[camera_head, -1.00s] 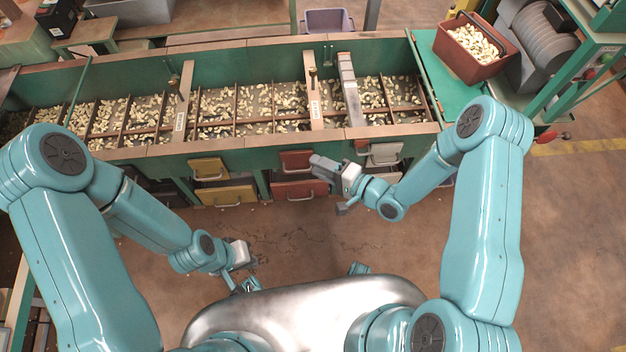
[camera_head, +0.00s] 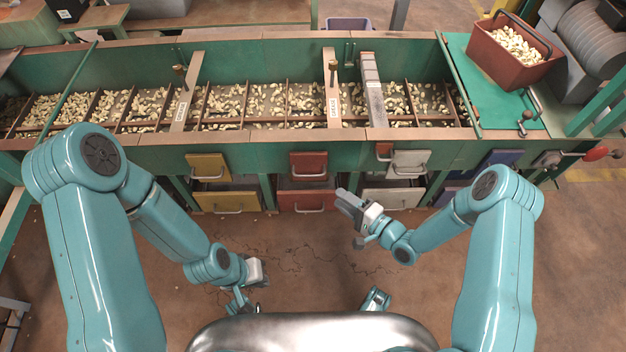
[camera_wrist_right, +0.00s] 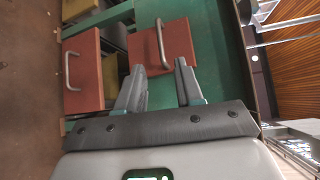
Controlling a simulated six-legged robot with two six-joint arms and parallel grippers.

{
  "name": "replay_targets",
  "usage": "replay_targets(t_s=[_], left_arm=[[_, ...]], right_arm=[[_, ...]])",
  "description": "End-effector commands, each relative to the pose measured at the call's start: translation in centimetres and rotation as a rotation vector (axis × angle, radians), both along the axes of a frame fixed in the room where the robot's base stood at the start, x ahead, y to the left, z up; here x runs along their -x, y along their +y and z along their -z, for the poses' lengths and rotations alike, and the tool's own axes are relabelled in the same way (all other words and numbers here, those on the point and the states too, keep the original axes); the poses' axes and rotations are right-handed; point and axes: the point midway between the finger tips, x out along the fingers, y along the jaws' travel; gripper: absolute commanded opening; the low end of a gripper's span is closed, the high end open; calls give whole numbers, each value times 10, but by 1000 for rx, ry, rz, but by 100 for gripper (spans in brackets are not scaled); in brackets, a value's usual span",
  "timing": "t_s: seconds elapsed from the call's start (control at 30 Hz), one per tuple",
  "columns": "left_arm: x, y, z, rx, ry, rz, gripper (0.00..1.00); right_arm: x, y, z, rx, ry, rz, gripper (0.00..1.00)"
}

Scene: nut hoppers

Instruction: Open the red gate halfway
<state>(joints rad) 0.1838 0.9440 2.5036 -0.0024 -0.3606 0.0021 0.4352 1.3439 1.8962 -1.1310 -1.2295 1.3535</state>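The red gate (camera_head: 308,166) is a small flat panel with a metal handle on the green hopper's front, between a yellow gate and a white one. It looks shut, above a red drawer (camera_head: 302,201). The right wrist view shows the gate (camera_wrist_right: 176,42) ahead of my right gripper, with the drawer (camera_wrist_right: 84,80) to its left. My right gripper (camera_head: 350,216) is open and empty, below and right of the gate, apart from it. Its two spread fingers show in the wrist view (camera_wrist_right: 160,80). My left gripper (camera_head: 246,298) is low near my body; its finger gap is unclear.
A yellow gate (camera_head: 208,164) and white gate (camera_head: 408,160) flank the red one. Nuts lie in the hopper's compartments. A red bin (camera_head: 512,55) of nuts stands at right. The floor before the drawers is clear.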

Motion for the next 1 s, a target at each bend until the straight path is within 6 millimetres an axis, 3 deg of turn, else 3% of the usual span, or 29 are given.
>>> replay_targets(t_s=[0.1, 0.4, 0.6, 0.93, 1.0], left_arm=[[-2, 2, 10, -2, -3, -6, 0], [-6, 5, 26, -4, -10, -22, 0], [-7, 6, 31, -4, -11, -27, 0], [-7, 7, 31, -5, -12, -27, 0], [-7, 6, 31, -5, -12, -27, 0]], right_arm=[[-21, 23, 8, 1, -4, -5, 36], [-66, 68, 16, 0, -3, -1, 36], [-81, 82, 17, -1, -1, 1, 36], [-84, 84, 17, 0, 1, 3, 36], [-84, 84, 17, 0, 1, 3, 13]])
